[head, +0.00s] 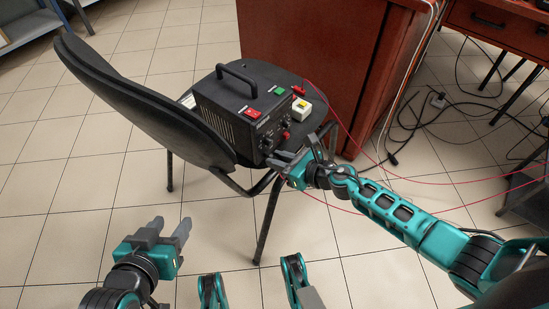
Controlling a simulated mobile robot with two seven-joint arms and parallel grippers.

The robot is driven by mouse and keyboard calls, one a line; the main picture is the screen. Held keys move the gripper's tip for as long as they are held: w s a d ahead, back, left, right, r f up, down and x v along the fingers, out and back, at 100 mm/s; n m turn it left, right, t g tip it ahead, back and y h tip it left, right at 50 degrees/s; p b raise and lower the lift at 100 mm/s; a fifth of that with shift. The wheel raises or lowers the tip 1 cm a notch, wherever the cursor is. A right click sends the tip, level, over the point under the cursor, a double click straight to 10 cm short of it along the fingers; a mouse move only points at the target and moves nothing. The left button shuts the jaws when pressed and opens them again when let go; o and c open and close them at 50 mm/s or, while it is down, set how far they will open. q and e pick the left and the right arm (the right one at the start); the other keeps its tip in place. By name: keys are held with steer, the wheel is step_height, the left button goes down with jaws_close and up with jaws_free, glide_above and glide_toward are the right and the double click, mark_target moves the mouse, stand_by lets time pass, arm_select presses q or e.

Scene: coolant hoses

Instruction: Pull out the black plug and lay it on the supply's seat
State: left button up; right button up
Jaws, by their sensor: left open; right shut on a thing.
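The supply (240,108) is a black box with a handle, a red switch and a green label or switch. It stands on the seat (275,72) of a black chair. My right gripper (279,162) is at the lower front of the supply, shut on what seems to be the black plug, which is mostly hidden between the fingers. I cannot tell whether the plug is still in its socket. A red plug (285,136) shows on the front panel. My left gripper (172,232) is open and empty, low over the floor left of the chair.
A white block with a yellow top (301,108) and a small red object (299,90) are beside the supply. The chair's backrest (140,100) rises on the left. A red-brown cabinet (310,50) stands behind. Red leads and cables (410,125) run at right.

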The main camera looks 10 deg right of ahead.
jaws_close()
steer(key=shift+s+d, duration=0.1)
steer(key=shift+s+d, duration=0.9)
steer(key=shift+s, duration=0.25)
steer(key=shift+s+d, duration=0.85)
steer(key=shift+s, duration=0.3)
